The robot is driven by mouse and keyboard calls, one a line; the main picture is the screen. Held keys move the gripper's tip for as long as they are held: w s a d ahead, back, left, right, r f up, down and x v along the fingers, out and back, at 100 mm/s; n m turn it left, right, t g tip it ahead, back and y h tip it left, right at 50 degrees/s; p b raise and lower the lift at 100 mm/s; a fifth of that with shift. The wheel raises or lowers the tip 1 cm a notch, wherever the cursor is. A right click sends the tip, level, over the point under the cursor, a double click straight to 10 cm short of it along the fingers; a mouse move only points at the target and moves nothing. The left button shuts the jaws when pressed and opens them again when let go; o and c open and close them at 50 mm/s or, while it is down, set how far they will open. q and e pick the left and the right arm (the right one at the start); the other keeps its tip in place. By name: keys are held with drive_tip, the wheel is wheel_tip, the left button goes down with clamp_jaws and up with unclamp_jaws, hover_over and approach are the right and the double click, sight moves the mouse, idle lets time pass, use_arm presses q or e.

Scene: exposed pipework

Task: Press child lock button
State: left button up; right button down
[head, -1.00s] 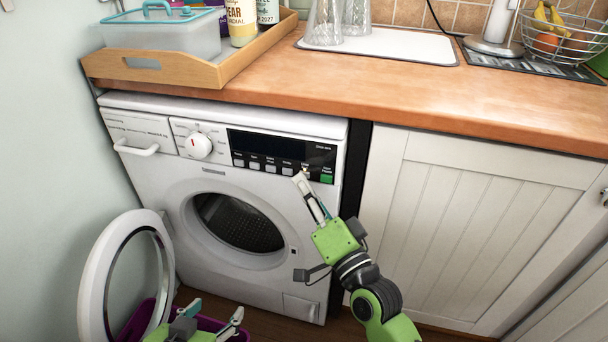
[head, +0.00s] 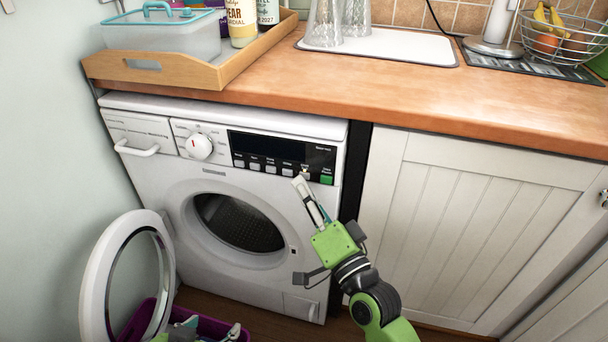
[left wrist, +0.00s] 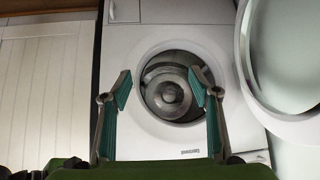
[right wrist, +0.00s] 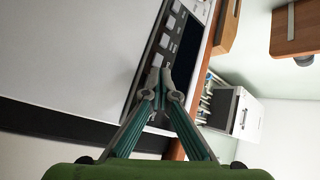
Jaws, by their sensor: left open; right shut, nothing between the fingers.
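The white washing machine (head: 150,185) has a black control panel (head: 265,143) with a row of small grey buttons (head: 271,168) and a green button (head: 326,180) at its right end. I cannot read which button is the child lock. My right gripper (head: 299,181) is shut and empty, its tips just below the right end of the grey row. In the right wrist view, the shut tips (right wrist: 164,78) overlap the panel's edge near the buttons (right wrist: 158,60); contact cannot be told. My left gripper (left wrist: 161,88) is open and empty, facing the drum opening (left wrist: 172,88).
The round washer door (head: 95,275) stands open at the left, above a purple basket (head: 205,323). A wooden counter (head: 400,85) overhangs the machine and holds a wooden tray (head: 205,72). A white cupboard (head: 470,220) is at the right.

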use_arm(q)
drive_tip(key=shift+s+a+f+g, duration=0.2)
drive_tip(key=shift+s+f+g, duration=0.1)
drive_tip(key=shift+s, duration=0.25)
drive_tip(key=shift+s+a+f+g, duration=0.2)
drive_tip(key=shift+s+f+g, duration=0.1)
drive_tip(key=shift+s, duration=0.2)
use_arm(e)
drive_tip(key=shift+s+a, duration=0.15)
drive_tip(key=shift+s, duration=0.2)
drive_tip(key=shift+s, duration=0.1)
use_arm(q)
drive_tip(key=s+a+f+g+y+p, duration=0.1)
drive_tip(key=s+a+f+g+p, duration=0.1)
drive_tip(key=s, duration=0.6)
drive_tip(key=shift+a+g, duration=0.2)
drive_tip(key=shift+g, duration=0.7)
use_arm(e)
drive_tip(key=s, duration=0.1)
drive_tip(key=s+a, duration=0.1)
drive_tip(key=s, duration=0.2)
drive_tip(key=shift+s+a, duration=0.25)
drive_tip(key=shift+s, duration=0.05)
use_arm(q)
drive_tip(key=shift+s+f, duration=0.1)
